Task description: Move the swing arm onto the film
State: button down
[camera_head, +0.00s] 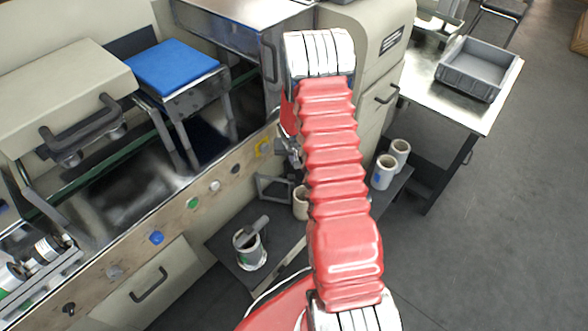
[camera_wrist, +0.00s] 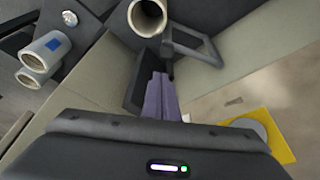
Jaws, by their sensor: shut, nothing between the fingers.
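A dark, open bracket-like frame, which looks like the swing arm (camera_head: 261,190), stands out below the machine's front panel in the head view. It shows at the top middle of the wrist view (camera_wrist: 210,50). A pale film roll (camera_head: 300,207) is beside it, partly hidden behind my red arm; its hollow end (camera_wrist: 147,17) shows at the top of the wrist view. I cannot tell whether frame and roll touch. My gripper (camera_wrist: 162,84) is shut and empty, with its fingertips below the frame and roll in the wrist view. The head view mostly hides it behind my arm.
A roll (camera_head: 250,256) stands on the dark low shelf (camera_head: 222,247). Two more (camera_head: 384,172) (camera_head: 400,150) stand to the right. A grey crate (camera_head: 470,75) sits on the right table. Floor on the right is clear.

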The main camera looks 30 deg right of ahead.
jog(key=x, duration=1)
dwell(0.4)
